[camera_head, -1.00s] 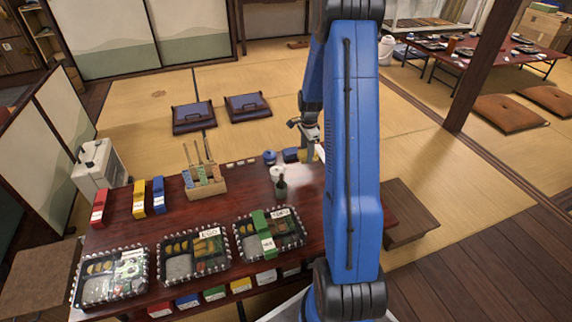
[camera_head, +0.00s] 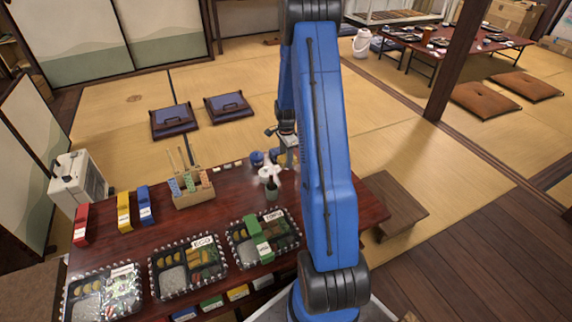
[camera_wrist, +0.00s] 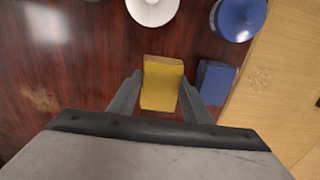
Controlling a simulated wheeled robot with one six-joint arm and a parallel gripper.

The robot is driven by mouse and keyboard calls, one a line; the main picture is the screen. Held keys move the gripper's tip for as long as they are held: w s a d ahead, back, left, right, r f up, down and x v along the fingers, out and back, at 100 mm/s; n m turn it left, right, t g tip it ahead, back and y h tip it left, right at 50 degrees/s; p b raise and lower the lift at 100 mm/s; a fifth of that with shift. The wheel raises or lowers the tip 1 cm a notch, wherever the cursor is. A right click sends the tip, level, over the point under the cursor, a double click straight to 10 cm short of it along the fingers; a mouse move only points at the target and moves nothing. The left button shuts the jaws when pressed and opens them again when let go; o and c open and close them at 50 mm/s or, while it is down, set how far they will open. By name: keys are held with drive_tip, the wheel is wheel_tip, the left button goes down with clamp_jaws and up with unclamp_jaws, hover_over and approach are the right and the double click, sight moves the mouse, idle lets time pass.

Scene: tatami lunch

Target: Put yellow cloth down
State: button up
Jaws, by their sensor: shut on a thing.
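The yellow cloth (camera_wrist: 162,82) is a folded block between the two fingers of my gripper (camera_wrist: 160,98) in the wrist view. The gripper is shut on it, with a finger along each side. Dark red table top lies below; I cannot tell whether the cloth touches it.
A blue folded block (camera_wrist: 214,82) lies close to the right finger. A blue round pot (camera_wrist: 238,18) and a white dish (camera_wrist: 153,8) stand beyond. The table (camera_head: 225,190) also bears lunch trays (camera_head: 187,268) and a wooden holder (camera_head: 193,193). Bare table lies left of the cloth.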

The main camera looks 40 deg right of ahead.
drive_tip(key=shift+f, duration=1.75)
drive_tip(key=shift+s+f, duration=0.1)
drive_tip(key=shift+f, duration=0.35)
